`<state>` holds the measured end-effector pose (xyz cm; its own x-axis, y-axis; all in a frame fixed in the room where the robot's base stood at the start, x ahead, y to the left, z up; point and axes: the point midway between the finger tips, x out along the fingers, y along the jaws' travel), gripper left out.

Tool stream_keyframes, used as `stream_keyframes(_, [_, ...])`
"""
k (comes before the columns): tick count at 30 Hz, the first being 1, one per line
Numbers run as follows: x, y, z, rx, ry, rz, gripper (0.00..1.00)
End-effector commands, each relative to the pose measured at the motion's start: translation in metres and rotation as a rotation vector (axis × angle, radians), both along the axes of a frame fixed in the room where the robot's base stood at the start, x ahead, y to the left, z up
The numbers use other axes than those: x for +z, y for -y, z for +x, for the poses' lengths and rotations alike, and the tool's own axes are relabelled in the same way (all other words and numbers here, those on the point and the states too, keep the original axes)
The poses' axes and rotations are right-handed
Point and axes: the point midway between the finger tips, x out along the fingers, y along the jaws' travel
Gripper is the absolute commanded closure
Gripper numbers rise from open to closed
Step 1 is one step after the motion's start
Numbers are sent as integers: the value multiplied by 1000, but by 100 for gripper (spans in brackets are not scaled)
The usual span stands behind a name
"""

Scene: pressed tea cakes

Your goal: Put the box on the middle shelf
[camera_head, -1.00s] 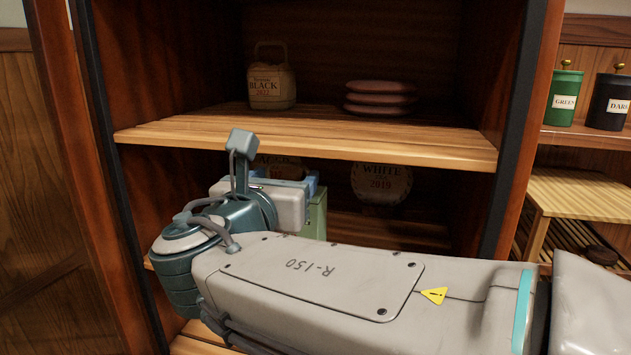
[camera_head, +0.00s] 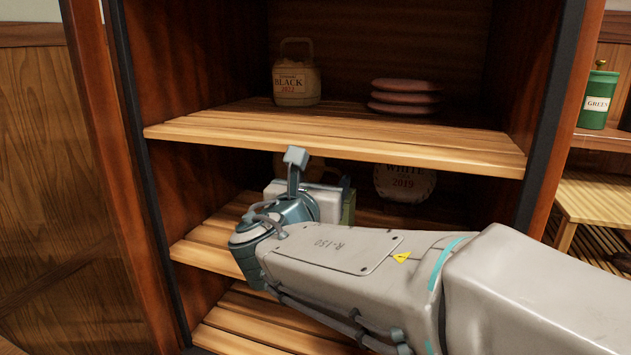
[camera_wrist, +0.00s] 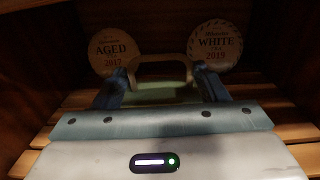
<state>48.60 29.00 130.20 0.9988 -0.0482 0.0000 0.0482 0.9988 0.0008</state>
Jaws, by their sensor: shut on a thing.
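My gripper (camera_head: 305,195) reaches into the bay between the upper board and the middle shelf (camera_head: 205,240). In the wrist view its two blue fingers (camera_wrist: 160,88) are shut on a green box (camera_wrist: 160,97) with a pale handle. Only a strip of the box (camera_head: 348,206) shows in the head view, behind my gripper. The wrist view shows slats of the middle shelf (camera_wrist: 75,102) on both sides. The box's underside is hidden, so I cannot tell whether it touches the shelf.
Round tea cakes, AGED 2017 (camera_wrist: 113,52) and WHITE 2019 (camera_wrist: 217,47), stand at the back of this bay. The upper shelf (camera_head: 330,134) holds a BLACK 2022 container (camera_head: 296,82) and stacked reddish discs (camera_head: 404,97). The cabinet's side walls flank the bay. A lower shelf (camera_head: 265,325) lies below.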

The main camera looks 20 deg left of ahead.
Motion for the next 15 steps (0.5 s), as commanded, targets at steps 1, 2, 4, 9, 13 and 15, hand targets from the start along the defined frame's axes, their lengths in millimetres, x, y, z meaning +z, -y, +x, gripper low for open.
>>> stream_keyframes(1, [-1,0,0,0,1,1,74])
stream_keyframes(2, [-2,0,0,-1,1,0,74])
stream_keyframes(4, [-5,0,0,-1,1,0,74])
stream_keyframes(9, [-3,0,0,-1,0,0,12])
stream_keyframes(13, [-3,0,0,0,0,0,12])
stream_keyframes(15, [-3,0,0,0,0,0,12])
